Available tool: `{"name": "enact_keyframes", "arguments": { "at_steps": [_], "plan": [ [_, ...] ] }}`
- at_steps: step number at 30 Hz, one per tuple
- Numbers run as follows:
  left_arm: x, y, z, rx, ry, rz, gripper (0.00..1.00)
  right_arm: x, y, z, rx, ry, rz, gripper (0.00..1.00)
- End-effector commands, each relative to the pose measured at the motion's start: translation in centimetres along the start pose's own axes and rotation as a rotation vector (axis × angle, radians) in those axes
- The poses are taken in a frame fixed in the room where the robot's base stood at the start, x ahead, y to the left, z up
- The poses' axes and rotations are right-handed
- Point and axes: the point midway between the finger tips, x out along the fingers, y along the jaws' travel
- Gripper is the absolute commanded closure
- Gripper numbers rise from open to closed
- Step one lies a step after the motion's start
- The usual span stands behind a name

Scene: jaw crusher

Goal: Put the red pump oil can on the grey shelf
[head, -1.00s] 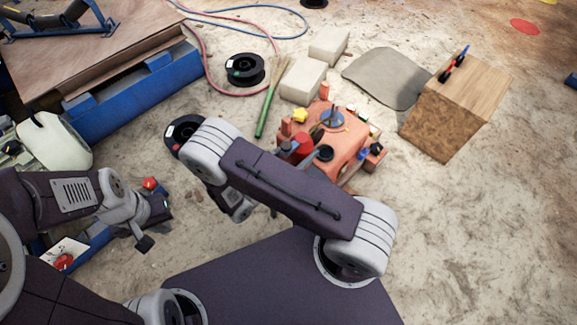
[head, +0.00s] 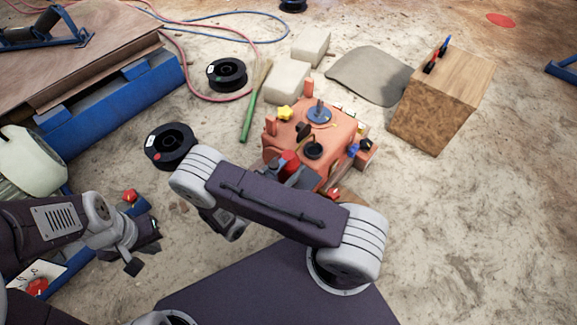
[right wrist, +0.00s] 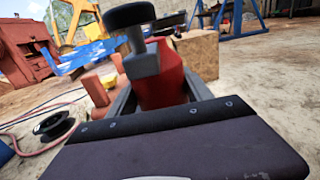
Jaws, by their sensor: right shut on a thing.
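The red pump oil can (right wrist: 165,85) is in my right gripper (right wrist: 160,95). In the right wrist view its red body lies between the two dark fingers, and a grey part with a round black top stands in front of it. In the head view a bit of its red (head: 289,159) shows beyond my right forearm, which hides most of the can and gripper. My left gripper (head: 145,244) is empty at the lower left, its two dark fingers apart. I cannot make out a grey shelf in either view.
An orange machine block (head: 325,138) with a blue disc and knobs is just beyond my right arm. A wooden block (head: 440,105), pale blocks (head: 288,82), black spools (head: 170,146) and a green-handled broom (head: 249,118) lie around it.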

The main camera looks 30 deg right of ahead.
Motion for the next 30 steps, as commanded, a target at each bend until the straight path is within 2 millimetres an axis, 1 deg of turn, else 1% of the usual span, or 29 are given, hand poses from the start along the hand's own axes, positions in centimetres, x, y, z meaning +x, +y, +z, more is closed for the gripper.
{"name": "enact_keyframes", "arguments": {
  "at_steps": [2, 3, 4, 5, 12, 15, 16, 20, 27, 30],
  "plan": [
    [0.2, 0.0, 0.0, 0.0, 0.0, 0.0, 1.0, 0.0, 0.0, -0.3, 0.0, -0.001, 0.0, 1.0],
    [0.1, 0.0, 0.0, 0.0, 0.0, 0.0, 1.0, 0.0, 0.0, -0.2, 0.0, 0.0, 0.0, 0.3],
    [0.1, 0.0, 0.0, 0.0, 0.0, 0.0, 1.0, 0.0, 0.0, -0.2, 0.0, 0.0, 0.0, 0.22],
    [0.1, 0.0, 0.0, 0.0, 0.0, 0.0, 1.0, 0.0, 0.0, -0.2, 0.0, 0.0, 0.0, 0.2],
    [0.1, 0.0, 0.0, 0.0, 0.0, 0.0, 1.0, 0.0, 0.0, -0.2, 0.0, 0.0, 0.0, 0.2],
    [-0.2, 0.0, 0.0, 0.0, 0.0, 0.0, 1.0, 0.0, 0.0, 0.3, 0.0, 0.0, 0.0, 0.2],
    [-0.3, 0.0, 0.0, 0.0, 0.0, 0.0, 1.0, -0.3, 0.1, 0.3, 0.0, 0.0, 0.002, 0.2],
    [-1.3, 0.0, -0.1, 0.0, 0.0, 0.0, 1.0, -2.7, 0.1, 0.5, 0.002, 0.0, 0.007, 0.2],
    [-2.9, 0.1, -0.3, 0.0, 0.0, 0.0, 1.0, -8.4, 0.1, 0.4, 0.003, 0.001, 0.005, 0.2],
    [-3.2, 0.1, -0.3, 0.0, 0.0, 0.0, 1.0, -10.3, 0.1, 0.3, 0.002, 0.0, 0.004, 0.2]
  ]
}}
